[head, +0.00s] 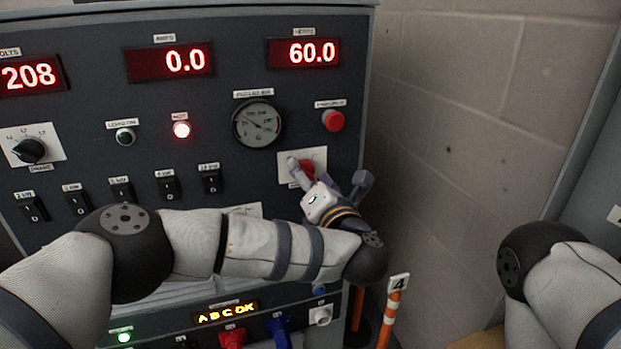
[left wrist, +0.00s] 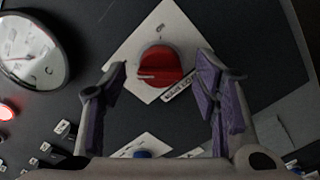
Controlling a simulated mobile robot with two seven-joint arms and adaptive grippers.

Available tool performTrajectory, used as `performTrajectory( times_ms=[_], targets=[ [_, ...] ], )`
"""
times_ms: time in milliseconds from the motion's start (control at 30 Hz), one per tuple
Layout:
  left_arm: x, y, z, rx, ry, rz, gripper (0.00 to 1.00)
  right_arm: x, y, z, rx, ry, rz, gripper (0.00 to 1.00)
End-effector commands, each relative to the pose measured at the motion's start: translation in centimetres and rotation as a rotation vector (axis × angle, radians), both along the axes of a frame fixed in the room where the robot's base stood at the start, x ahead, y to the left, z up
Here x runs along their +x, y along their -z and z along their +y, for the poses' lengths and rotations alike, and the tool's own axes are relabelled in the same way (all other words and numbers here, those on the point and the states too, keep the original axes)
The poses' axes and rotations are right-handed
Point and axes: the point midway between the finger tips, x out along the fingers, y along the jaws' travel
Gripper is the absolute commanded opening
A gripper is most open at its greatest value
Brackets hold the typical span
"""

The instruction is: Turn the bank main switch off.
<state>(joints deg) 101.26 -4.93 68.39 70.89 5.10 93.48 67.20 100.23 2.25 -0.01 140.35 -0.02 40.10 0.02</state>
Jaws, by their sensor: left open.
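The bank main switch is a red rotary knob on a pale square plate on the dark panel. In the head view the red knob (head: 308,169) is partly covered by my left gripper (head: 327,171). In the left wrist view the red knob (left wrist: 160,66) shows whole, with a slot-like ridge across it. My left gripper (left wrist: 162,92) is open, its purple-padded fingers on either side of the knob's line and apart from it. It holds nothing. The label on the plate is too small to read surely. Of my right arm only links show at the right edge.
A red emergency-type button (head: 334,120) and a round gauge (head: 257,124) sit above the switch. Several black rocker switches (head: 171,187) lie to its left. An orange-white post (head: 391,312) stands at lower right by the block wall (head: 470,120).

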Motion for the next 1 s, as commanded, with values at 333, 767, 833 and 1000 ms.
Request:
performTrajectory(
  times_ms=[333, 767, 833, 1000],
  targets=[
    [-7.3, 0.1, -2.5, 0.0, 0.009, 0.003, 0.55, 0.0, 0.0, 0.0, 0.0, 0.0, 0.0, 0.0],
    [-11.4, 0.0, -3.8, 0.0, 0.002, -0.001, 0.55, 0.0, 0.0, 0.0, 0.0, 0.0, 0.0, 0.0],
    [-11.4, 0.0, -3.7, 0.0, 0.001, -0.001, 0.55, 0.0, 0.0, 0.0, 0.0, 0.0, 0.0, 0.0],
    [-11.4, 0.0, -3.7, 0.0, 0.0, 0.0, 0.55, 0.0, 0.0, 0.0, 0.0, 0.0, 0.0, 0.0]
  ],
)
